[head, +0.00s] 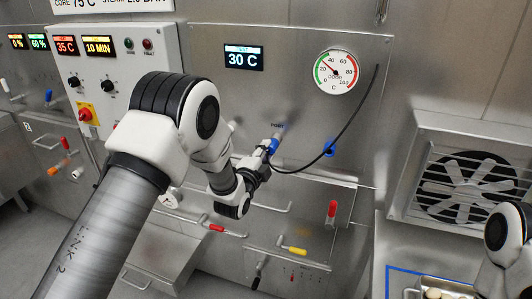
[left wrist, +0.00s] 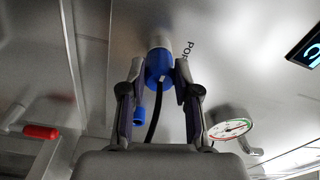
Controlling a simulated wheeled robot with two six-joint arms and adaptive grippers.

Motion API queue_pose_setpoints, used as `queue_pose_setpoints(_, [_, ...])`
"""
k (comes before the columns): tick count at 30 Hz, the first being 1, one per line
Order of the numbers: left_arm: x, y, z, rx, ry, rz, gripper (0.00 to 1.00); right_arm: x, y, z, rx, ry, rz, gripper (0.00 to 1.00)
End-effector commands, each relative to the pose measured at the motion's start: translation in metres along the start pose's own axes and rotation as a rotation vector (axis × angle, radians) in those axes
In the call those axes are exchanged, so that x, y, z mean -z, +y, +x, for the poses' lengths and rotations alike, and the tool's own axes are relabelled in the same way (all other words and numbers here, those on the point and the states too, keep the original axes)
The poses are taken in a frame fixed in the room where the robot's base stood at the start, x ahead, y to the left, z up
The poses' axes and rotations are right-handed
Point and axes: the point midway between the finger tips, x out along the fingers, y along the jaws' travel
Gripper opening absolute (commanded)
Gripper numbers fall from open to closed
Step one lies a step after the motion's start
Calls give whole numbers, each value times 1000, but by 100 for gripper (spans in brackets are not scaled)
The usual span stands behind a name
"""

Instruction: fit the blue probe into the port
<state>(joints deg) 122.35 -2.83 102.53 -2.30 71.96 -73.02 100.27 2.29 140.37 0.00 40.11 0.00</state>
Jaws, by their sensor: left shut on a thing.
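The blue probe (head: 273,146) is between the fingers of my left gripper (head: 266,158), which is shut on it, in front of the steel panel. In the left wrist view the probe (left wrist: 158,68) lies between the two fingers of the left gripper (left wrist: 159,80). Its front end meets the pale round port (left wrist: 160,40), beside the "PORT" lettering. The probe and port look in line; how deep the probe sits I cannot tell. A black cable (head: 310,165) runs from the probe. My right gripper is not in view.
A blue holder (head: 329,148) is on the panel right of the probe. A dial (head: 335,71) and a "30 C" display (head: 244,58) are above. Red (head: 332,208) and yellow (head: 293,250) handles stick out below. A fan unit (head: 466,185) stands at right.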

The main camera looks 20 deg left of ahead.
Motion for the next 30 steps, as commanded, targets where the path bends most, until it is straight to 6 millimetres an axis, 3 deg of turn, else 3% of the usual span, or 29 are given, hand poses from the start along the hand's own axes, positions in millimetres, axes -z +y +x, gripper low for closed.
queue_pose_setpoints(14, [0, -2, 2, 4, 1, 0, 0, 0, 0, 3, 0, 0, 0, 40])
queue_pose_setpoints(15, [0, -2, 2, 4, 1, 0, 42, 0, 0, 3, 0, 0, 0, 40])
queue_pose_setpoints(17, [0, -2, 2, 4, 1, 0, 60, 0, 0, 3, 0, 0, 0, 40])
queue_pose_setpoints(23, [0, -1, 1, 2, 0, 0, 60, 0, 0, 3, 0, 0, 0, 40])
queue_pose_setpoints(25, [0, 0, 1, 1, 0, 0, 73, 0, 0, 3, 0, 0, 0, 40])
queue_pose_setpoints(30, [0, 0, 1, 1, 0, 0, 73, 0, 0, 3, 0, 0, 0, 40])
